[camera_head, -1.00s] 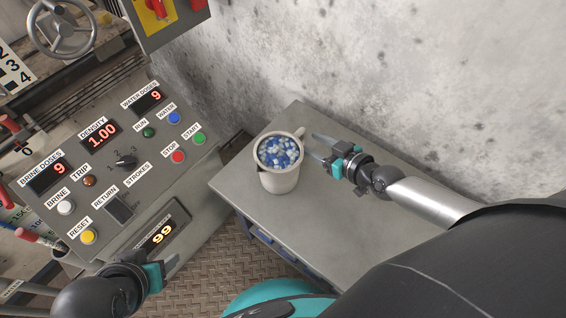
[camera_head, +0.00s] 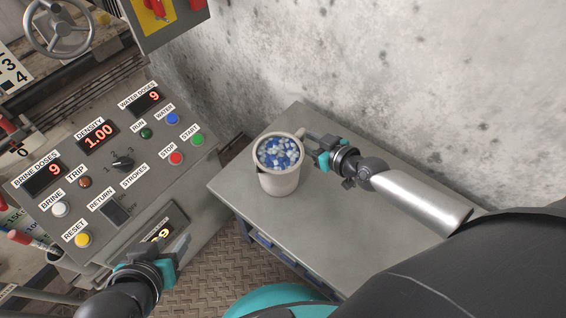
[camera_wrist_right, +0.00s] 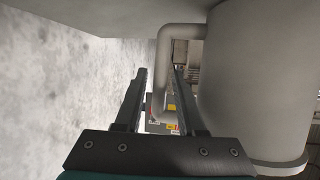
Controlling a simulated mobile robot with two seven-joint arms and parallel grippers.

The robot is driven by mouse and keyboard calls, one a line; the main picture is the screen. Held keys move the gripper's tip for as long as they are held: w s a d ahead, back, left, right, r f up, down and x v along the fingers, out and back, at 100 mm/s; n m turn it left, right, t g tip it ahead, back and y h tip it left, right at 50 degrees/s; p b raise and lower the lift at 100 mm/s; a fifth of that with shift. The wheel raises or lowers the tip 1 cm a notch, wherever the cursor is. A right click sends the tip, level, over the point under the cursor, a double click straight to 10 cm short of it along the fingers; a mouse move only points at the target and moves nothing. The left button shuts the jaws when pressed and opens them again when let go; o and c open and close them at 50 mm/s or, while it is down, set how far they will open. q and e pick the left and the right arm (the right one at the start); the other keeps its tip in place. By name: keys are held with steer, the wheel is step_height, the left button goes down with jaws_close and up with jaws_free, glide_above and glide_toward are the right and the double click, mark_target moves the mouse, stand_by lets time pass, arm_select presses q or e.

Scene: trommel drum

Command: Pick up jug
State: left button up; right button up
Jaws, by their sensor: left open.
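The jug (camera_head: 279,181) is a pale beige vessel standing upright on the grey table, filled with blue and white pieces. Its handle (camera_wrist_right: 163,78) points toward my right gripper (camera_head: 312,144). In the right wrist view, my right gripper (camera_wrist_right: 162,90) is open, with its two fingers on either side of the handle and gaps showing. The jug's body (camera_wrist_right: 255,80) fills the right of that view. My left gripper (camera_head: 180,258) is open and empty by the lower edge of the control panel, well away from the jug; its fingertips are partly hard to make out.
The grey table (camera_head: 350,240) is otherwise clear. A concrete wall (camera_head: 400,70) rises behind it. A control panel (camera_head: 120,165) with buttons and red displays stands to the left, with a handwheel (camera_head: 60,28) beyond it.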

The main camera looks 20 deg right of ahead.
jaws_close()
stand_by(1.1)
